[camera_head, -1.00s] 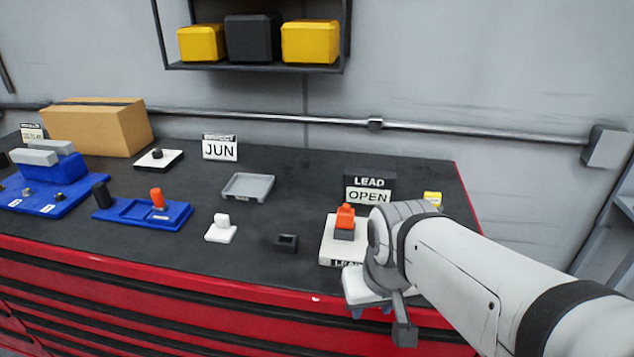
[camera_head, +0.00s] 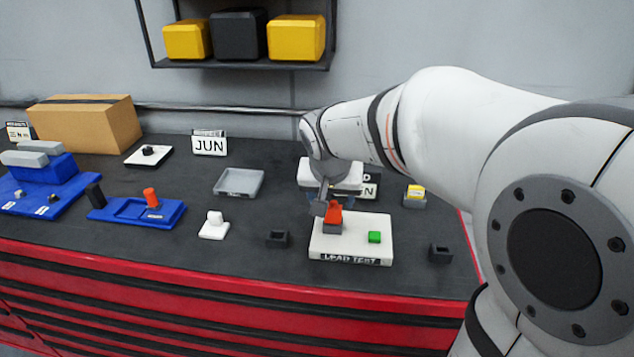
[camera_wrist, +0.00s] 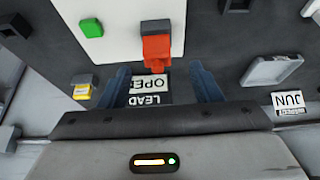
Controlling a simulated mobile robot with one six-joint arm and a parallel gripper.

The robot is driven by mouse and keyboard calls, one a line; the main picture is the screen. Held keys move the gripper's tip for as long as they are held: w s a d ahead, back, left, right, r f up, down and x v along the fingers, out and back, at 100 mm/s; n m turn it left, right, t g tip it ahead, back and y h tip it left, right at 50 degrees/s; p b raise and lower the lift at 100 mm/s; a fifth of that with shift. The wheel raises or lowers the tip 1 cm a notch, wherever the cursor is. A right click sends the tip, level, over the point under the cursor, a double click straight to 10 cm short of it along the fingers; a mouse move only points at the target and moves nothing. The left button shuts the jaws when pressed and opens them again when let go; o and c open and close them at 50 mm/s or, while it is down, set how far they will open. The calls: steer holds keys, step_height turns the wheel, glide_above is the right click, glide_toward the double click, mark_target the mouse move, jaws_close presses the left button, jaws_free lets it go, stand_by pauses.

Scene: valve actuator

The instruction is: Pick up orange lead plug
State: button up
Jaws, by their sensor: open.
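The orange lead plug (camera_head: 333,213) stands in a dark socket on the white lead test block (camera_head: 352,251), partly hidden by my gripper in the head view. In the wrist view the plug (camera_wrist: 157,48) lies just beyond my fingertips, roughly centred between them. My gripper (camera_wrist: 162,72) is open and empty, with a blue finger on each side. In the head view my gripper (camera_head: 331,196) hangs over the back of the block, just above and behind the plug. A green button (camera_head: 374,237) is on the same block.
The LEAD OPEN sign (camera_wrist: 147,88) stands behind the block, below my fingers. A yellow-topped grey block (camera_head: 414,196) and a small black socket (camera_head: 440,252) are to the right. Another black socket (camera_head: 278,239), a white piece (camera_head: 214,226) and a grey tray (camera_head: 239,182) are left.

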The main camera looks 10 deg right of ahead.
mark_target(333, 206)
steer(key=x, duration=0.2)
steer(key=p+x, duration=0.1)
steer(key=x, duration=0.3)
steer(key=shift+w+d, duration=0.1)
steer(key=shift+d, duration=0.2)
steer(key=c, duration=1.3)
